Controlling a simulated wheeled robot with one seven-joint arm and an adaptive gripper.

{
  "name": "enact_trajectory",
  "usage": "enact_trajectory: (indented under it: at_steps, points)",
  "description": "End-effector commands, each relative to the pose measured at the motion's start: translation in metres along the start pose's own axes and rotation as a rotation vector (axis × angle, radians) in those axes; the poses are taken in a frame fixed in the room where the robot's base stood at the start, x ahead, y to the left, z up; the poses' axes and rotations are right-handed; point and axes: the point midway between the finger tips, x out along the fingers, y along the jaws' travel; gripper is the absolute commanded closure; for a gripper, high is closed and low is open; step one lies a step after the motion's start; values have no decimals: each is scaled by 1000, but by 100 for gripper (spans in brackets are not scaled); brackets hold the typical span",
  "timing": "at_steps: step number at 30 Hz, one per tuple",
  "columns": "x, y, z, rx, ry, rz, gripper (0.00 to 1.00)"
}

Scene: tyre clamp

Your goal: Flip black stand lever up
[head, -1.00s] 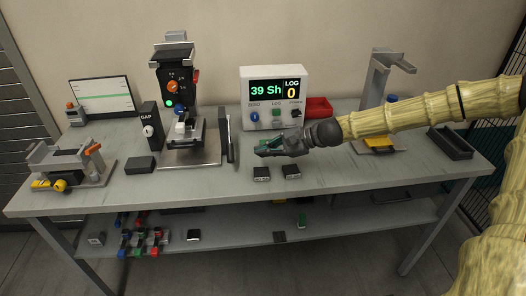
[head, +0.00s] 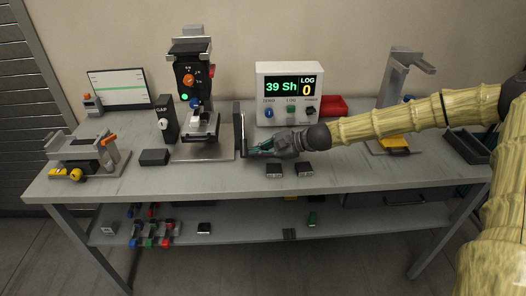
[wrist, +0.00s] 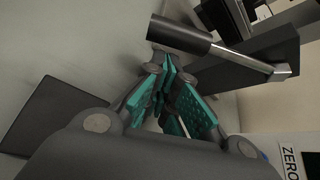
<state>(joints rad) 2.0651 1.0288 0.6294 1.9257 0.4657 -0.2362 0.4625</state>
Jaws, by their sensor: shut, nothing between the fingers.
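The black stand (head: 191,75), with an orange knob and a green light, stands on a metal base plate at the left middle of the table. A dark upright plate (head: 239,118) is at its right side. In the wrist view the lever (wrist: 180,35) has a dark round grip on a bright metal rod, beside a dark block (wrist: 250,62). The lever appears to hang down along the plate. My gripper (head: 250,151) is shut and empty, with teal finger pads, low at the plate's right side. In the wrist view its fingertips (wrist: 167,72) are just below the grip; contact cannot be told.
A display box (head: 290,95) reading 39 Sh stands behind my gripper. Two small dark blocks (head: 274,170) lie in front of it. A black block (head: 154,157) and a GAP box (head: 166,119) are left of the stand. A grey fixture (head: 85,155) sits far left.

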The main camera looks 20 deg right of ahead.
Motion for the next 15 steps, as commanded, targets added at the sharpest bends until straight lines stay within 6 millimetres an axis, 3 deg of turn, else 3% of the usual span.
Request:
enact_trajectory:
  at_steps: [15]
  points:
    - [10,0,0,1,-1,1,100]
